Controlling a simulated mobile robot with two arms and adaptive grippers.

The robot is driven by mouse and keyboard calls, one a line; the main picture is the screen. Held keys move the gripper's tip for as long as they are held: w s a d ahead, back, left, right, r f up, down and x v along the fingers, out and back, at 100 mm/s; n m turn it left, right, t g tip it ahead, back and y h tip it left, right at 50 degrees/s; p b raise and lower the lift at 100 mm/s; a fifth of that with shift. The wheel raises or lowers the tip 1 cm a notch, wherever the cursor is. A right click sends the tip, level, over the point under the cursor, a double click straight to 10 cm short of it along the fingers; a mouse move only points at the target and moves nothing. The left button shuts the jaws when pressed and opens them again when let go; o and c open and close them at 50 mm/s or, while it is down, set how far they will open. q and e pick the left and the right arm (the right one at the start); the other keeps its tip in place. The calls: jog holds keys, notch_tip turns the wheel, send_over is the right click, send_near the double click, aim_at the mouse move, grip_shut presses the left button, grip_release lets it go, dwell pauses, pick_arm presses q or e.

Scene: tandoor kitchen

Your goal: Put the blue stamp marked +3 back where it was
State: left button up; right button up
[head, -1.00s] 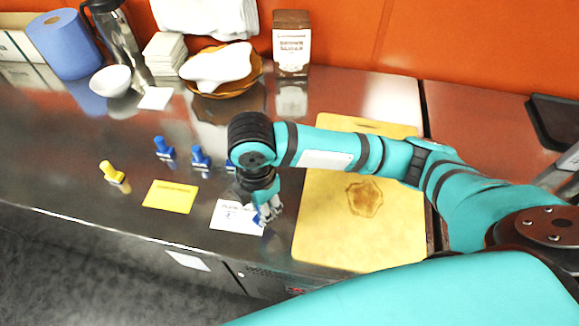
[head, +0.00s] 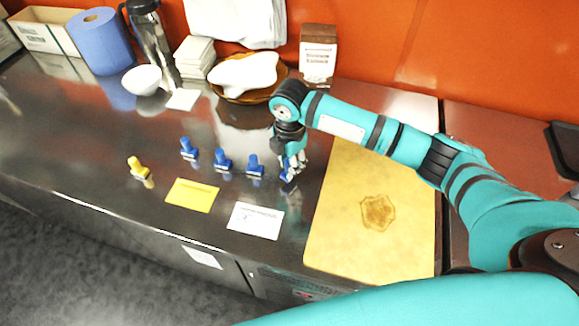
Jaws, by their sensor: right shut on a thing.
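My right gripper (head: 293,165) is shut on a blue stamp (head: 287,177), at the right end of a row of blue stamps and left of the cutting board. The fingers hide much of the held stamp, and I cannot tell whether its base touches the counter. Three other blue stamps stand upright in the row: left (head: 188,148), middle (head: 222,160) and right (head: 255,167). The markings on the stamps are too small to read. A white card (head: 256,221) with a small mark lies in front of the row. My left gripper is out of view.
A yellow stamp (head: 138,169) and yellow card (head: 192,195) are at the left. The wooden board (head: 340,245) carries a flat brown bread (head: 378,212). A basket (head: 243,97), white bowl (head: 142,79) and brown carton (head: 318,56) stand at the back.

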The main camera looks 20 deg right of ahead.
notch_tip(320, 180, down, 2)
jog(key=shift+s+f, duration=0.1)
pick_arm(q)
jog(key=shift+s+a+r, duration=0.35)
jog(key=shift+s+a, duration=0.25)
pick_arm(e)
jog(key=shift+f, duration=0.2)
jog(key=o, duration=0.9)
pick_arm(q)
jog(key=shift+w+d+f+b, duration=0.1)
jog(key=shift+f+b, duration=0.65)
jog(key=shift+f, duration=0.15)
pick_arm(e)
notch_tip(320, 180, up, 12)
jog(key=shift+r, duration=0.15)
